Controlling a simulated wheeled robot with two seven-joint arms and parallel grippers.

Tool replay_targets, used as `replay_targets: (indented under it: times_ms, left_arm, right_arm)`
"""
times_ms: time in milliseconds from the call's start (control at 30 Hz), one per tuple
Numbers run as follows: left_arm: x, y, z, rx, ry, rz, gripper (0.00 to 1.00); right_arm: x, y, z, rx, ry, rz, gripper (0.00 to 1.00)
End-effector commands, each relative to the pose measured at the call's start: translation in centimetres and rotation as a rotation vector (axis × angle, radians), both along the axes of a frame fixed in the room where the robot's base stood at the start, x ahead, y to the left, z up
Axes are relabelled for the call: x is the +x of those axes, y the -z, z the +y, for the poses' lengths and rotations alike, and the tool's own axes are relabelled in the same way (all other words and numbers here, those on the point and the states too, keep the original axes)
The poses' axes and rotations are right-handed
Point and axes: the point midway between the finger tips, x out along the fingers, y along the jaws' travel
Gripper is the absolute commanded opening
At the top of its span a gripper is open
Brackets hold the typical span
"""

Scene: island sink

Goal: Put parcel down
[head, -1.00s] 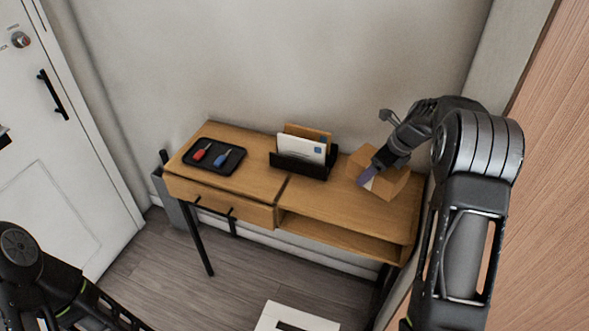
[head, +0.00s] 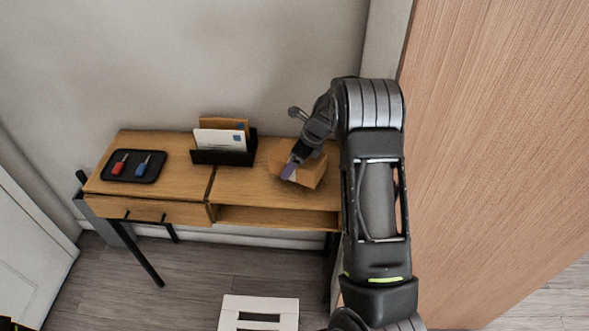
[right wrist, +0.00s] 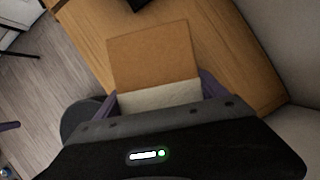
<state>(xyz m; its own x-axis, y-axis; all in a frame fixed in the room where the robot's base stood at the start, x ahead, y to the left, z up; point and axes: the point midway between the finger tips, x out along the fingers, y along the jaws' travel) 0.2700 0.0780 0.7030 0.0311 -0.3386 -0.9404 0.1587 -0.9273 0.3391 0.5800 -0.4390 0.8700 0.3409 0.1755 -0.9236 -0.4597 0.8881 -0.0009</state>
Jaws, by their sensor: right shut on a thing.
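The parcel (head: 313,173) is a small brown cardboard box with a pale label, at the right end of the wooden console table (head: 240,186). My right gripper (head: 291,168) reaches it from above and is shut on it. In the right wrist view the parcel (right wrist: 150,55) sits between the purple fingers of my right gripper (right wrist: 160,98), over the table top. I cannot tell whether its underside touches the table. Part of the parcel is hidden behind my gripper and arm. My left gripper is not in view.
A black letter holder (head: 224,157) with envelopes stands left of the parcel. A black tray (head: 133,166) with a red and a blue item lies at the table's left end. A wood panel (head: 490,150) rises close on the right. Bare table top lies between holder and parcel.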

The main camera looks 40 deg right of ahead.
Motion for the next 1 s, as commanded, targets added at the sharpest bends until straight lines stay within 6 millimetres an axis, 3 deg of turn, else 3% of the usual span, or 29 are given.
replay_targets:
  times_ms: [233, 633, 667, 867, 1000]
  left_arm:
    - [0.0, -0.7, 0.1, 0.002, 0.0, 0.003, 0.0]
    - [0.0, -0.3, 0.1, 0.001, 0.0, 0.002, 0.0]
    - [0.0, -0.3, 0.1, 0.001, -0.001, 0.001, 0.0]
    - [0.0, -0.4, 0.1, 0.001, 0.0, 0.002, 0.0]
    - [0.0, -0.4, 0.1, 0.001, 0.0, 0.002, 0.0]
  right_arm:
    - [-0.1, 3.1, 0.0, 0.001, 0.001, 0.001, 0.29]
    - [0.0, 3.7, 0.0, 0.0, 0.0, 0.0, 0.29]
    - [-0.1, 3.7, 0.0, 0.0, 0.0, 0.001, 0.83]
    - [-0.1, 3.6, 0.0, 0.0, 0.0, 0.001, 1.0]
    - [-0.1, 3.6, 0.0, 0.0, 0.0, 0.001, 1.0]
